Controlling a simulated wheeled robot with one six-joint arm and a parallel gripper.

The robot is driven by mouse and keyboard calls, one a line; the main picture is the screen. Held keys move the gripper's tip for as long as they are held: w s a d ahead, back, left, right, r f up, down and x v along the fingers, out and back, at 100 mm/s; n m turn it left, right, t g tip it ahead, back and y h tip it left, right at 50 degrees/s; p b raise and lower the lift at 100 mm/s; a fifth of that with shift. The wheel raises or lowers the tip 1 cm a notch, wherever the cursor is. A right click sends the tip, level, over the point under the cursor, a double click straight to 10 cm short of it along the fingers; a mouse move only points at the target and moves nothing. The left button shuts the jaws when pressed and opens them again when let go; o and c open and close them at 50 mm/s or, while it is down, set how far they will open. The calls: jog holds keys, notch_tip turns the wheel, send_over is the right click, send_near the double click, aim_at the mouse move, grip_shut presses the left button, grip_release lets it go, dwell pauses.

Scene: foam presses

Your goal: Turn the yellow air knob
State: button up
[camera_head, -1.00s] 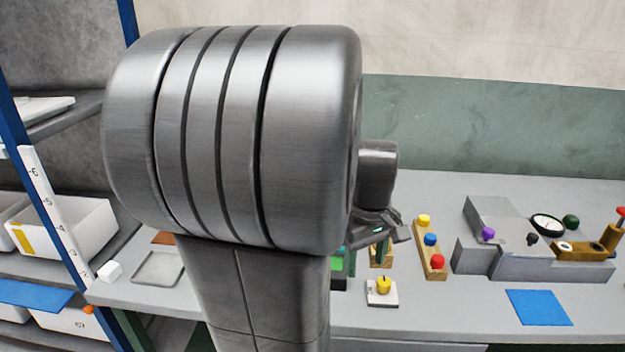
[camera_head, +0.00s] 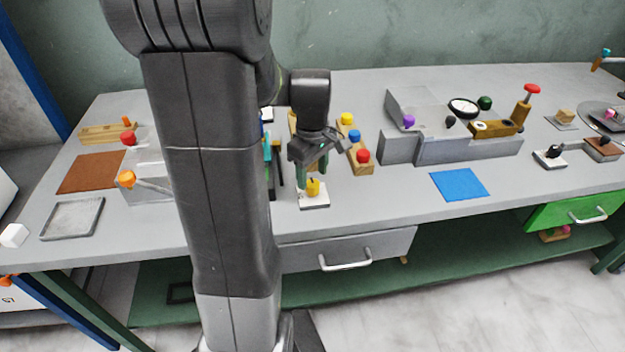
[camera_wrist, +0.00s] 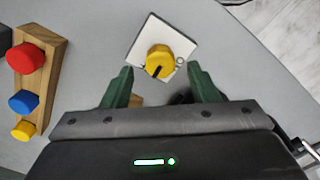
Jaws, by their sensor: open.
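The yellow air knob (camera_head: 313,187) stands on a small white square plate (camera_head: 316,203) near the front edge of the bench. In the wrist view the knob (camera_wrist: 160,61) has a black pointer mark on its face, and its white plate (camera_wrist: 178,36) lies turned askew under it. My gripper (camera_head: 312,177) is at the knob from above and behind in the head view. In the wrist view its green fingers (camera_wrist: 161,84) are spread apart, with the knob just beyond and between their tips. Contact with the knob is not visible.
A wooden block with yellow, blue and red knobs (camera_head: 357,158) stands close to the right of my gripper. A grey stepped press (camera_head: 455,148) stands further right, with a blue mat (camera_head: 460,184) before it. A grey drawer (camera_head: 345,247) is below the bench edge.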

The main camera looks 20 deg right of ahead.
aim_at(313, 187)
jog(key=shift+f, duration=1.35)
jog(key=c, duration=1)
jog(key=shift+m, duration=0.5)
jog(key=o, duration=1)
